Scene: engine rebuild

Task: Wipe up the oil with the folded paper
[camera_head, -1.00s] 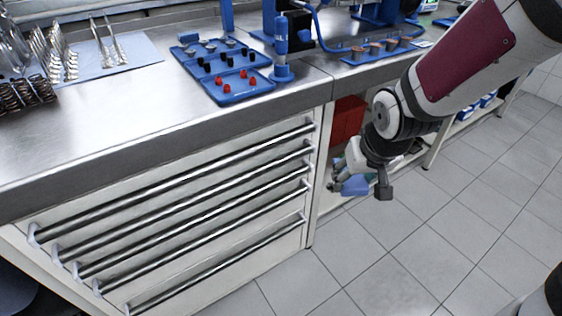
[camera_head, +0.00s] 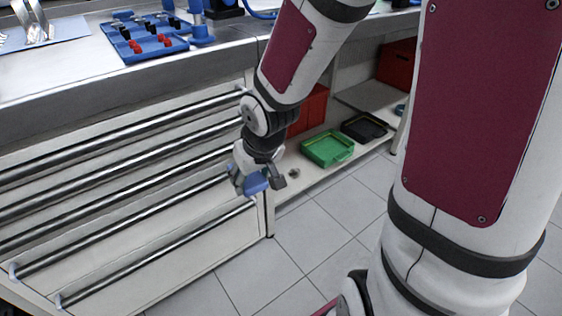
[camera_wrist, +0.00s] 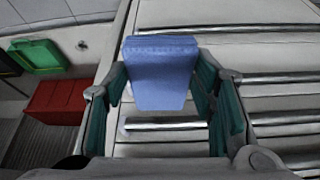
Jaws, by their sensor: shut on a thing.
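The folded paper is a blue pad (camera_wrist: 160,72) between the two fingers of my gripper (camera_wrist: 163,95) in the wrist view. My gripper is shut on it. In the head view, my gripper (camera_head: 248,180) hangs in front of the drawer unit's right end, and part of the blue pad (camera_head: 256,183) shows at its fingers. I see no oil that I can make out in either view.
Drawer handles (camera_head: 150,205) stick out close to my gripper. The lower shelf holds a green tray (camera_head: 328,147), a black tray (camera_head: 364,128) and red bins (camera_head: 308,110). A blue parts tray (camera_head: 145,40) sits on the bench top. The tiled floor (camera_head: 310,235) is clear.

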